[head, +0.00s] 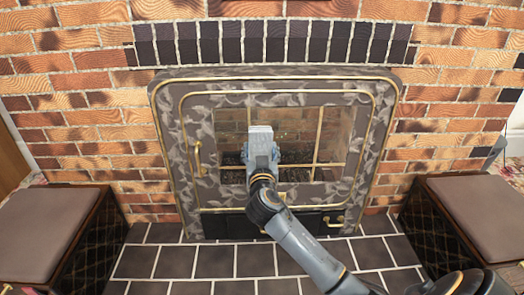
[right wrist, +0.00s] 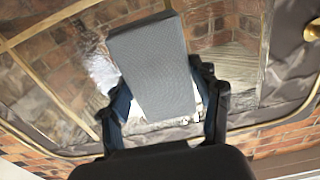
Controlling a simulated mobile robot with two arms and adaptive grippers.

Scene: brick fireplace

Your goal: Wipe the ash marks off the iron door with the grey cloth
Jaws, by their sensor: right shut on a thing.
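The iron door (head: 359,150) closes the fireplace, with a mottled leaf-patterned frame, brass trim and glass panes. My right gripper (head: 261,150) is in front of the glass, near the door's middle. It is shut on the grey cloth (head: 260,132), which looks like a flat, stiff block. In the right wrist view the cloth (right wrist: 152,65) sits between the two fingers, with the glass behind it. Pale smears (right wrist: 102,70) show beside the cloth there; I cannot tell ash from reflection. Whether the cloth touches the glass is unclear. My left gripper is not in view.
A brass handle (head: 197,158) stands out on the door's left side. Cushioned boxes stand at the left (head: 45,222) and right (head: 475,205) of the hearth. Dark floor tiles (head: 215,262) between them are clear. Brick wall (head: 90,120) surrounds the door.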

